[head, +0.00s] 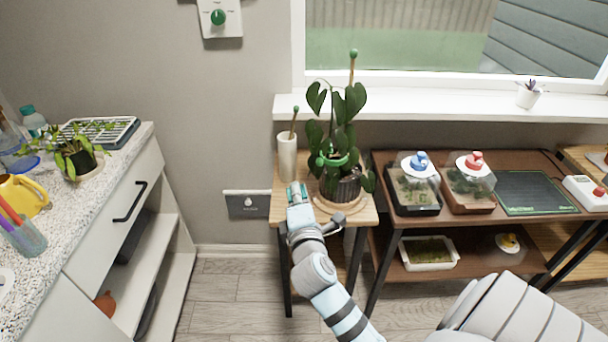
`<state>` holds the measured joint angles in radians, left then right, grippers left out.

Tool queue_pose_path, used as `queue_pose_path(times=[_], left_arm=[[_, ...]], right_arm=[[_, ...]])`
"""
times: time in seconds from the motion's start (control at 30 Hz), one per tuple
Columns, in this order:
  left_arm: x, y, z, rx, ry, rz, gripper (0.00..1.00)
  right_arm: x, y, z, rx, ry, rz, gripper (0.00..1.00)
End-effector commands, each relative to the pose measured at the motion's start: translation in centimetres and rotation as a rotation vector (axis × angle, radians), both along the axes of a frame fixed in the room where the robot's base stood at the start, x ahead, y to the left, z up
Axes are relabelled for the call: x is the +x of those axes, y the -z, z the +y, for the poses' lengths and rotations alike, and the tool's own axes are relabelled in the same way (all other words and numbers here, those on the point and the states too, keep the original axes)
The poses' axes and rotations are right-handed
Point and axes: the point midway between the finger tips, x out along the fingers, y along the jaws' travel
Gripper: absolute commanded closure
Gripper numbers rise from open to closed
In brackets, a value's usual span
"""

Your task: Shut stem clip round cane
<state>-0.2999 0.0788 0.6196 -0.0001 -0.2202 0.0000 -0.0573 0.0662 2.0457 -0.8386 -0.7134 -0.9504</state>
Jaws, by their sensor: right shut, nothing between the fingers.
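A leafy plant in a dark ribbed pot (342,187) stands on a small wooden stand. Its cane (351,72) rises above the leaves and has a green tip. A green stem clip (333,160) sits among the stems above the pot; leaves partly cover this area, and I cannot tell whether it is open or closed round the cane. My right gripper (297,190) is shut and empty, at the left of the pot and lower than the clip, apart from both. My left gripper is not in view.
A white cylinder (287,157) holding another cane stands close behind my right gripper. The window sill (430,108) runs behind the plant. A brown shelf (403,218) with domed trays stands at right. A counter (110,180) with a drawer stands at left, with open floor between.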

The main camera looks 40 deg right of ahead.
Motion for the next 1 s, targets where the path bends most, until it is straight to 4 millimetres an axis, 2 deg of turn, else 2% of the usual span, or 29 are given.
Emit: queue_pose_path(times=[0.17,0.53,0.6,0.7,1.0], left_arm=[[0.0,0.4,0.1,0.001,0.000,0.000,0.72],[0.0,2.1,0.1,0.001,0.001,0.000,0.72],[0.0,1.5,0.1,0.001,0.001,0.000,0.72],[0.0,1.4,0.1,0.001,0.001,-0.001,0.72],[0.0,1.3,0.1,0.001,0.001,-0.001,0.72]], right_arm=[[1.9,0.2,-1.1,-0.002,0.001,-0.001,1.00],[8.7,0.8,-5.0,-0.001,0.002,-0.001,1.00],[7.3,0.3,-5.9,-0.003,0.002,0.003,1.00],[6.3,0.0,-6.7,-0.002,0.000,0.001,1.00],[5.5,-0.1,-7.4,0.002,-0.002,0.002,1.00]])
